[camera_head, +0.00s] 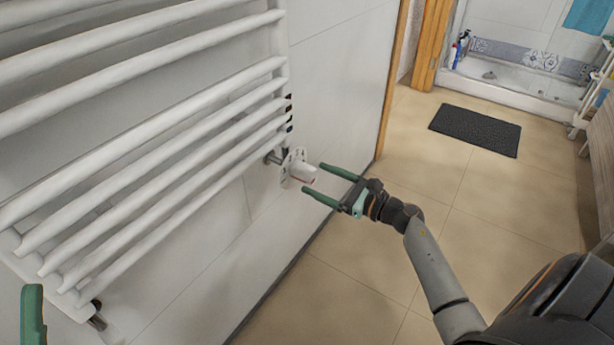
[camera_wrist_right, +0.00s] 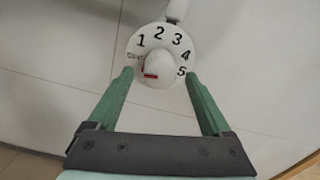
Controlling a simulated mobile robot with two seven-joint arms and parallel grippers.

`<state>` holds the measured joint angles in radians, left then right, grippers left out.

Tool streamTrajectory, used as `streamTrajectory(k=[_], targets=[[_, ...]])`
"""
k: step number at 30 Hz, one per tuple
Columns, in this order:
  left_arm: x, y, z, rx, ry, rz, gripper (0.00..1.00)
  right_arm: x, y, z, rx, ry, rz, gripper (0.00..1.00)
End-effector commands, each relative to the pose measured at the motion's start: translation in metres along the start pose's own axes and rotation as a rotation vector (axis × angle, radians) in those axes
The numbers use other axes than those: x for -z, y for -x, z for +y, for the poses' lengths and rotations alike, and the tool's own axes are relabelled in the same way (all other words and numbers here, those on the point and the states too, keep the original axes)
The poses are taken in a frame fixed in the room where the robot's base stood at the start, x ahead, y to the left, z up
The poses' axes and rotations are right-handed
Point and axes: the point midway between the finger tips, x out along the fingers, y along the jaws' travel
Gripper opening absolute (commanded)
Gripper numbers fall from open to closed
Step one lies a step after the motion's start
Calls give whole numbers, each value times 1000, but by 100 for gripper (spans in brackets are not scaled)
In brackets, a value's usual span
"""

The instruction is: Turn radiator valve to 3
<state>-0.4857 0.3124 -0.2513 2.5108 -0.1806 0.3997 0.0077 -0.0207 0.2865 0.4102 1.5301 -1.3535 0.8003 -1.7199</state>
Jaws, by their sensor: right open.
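The white radiator valve knob (camera_head: 303,173) sits on the wall side below the towel radiator's end. In the right wrist view the valve knob (camera_wrist_right: 157,64) stands before a round dial plate (camera_wrist_right: 166,34) marked OFF and 1 to 5. Red marks show on the knob's lower left side, below OFF; the exact setting is unclear. My right gripper (camera_head: 314,179) is open, its green fingertips near the knob. In the wrist view, the right gripper's fingers (camera_wrist_right: 159,74) lie left and right of the knob with gaps. Only one green finger of my left gripper (camera_head: 32,315) shows, bottom left.
The white towel radiator (camera_head: 150,115) fills the left of the head view, close to the knob. A wooden door frame (camera_head: 393,75) stands beyond it. The tiled floor (camera_head: 370,235) is open, with a dark mat (camera_head: 476,130) farther off.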

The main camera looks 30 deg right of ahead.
Motion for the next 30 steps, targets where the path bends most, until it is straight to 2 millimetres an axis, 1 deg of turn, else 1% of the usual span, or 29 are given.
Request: streamTrajectory(k=[1,3,7,12,19,20,30], targets=[[-2,2,1,0,0,-2,50,0,-10,0,1,-1,-4,84],[-3,3,2,-1,-2,-3,50,0,-21,0,1,0,-3,84],[-5,4,3,-2,-3,-4,50,1,-34,0,2,-3,-2,84],[-5,5,3,-3,-4,-4,50,0,-41,0,1,-2,0,84],[-5,4,3,-3,-4,-5,50,0,-41,0,1,-2,0,84],[-5,4,3,-3,-4,-5,50,0,-41,0,1,-2,0,81],[-6,5,3,-3,-4,-6,50,0,-41,0,0,-2,0,43]])
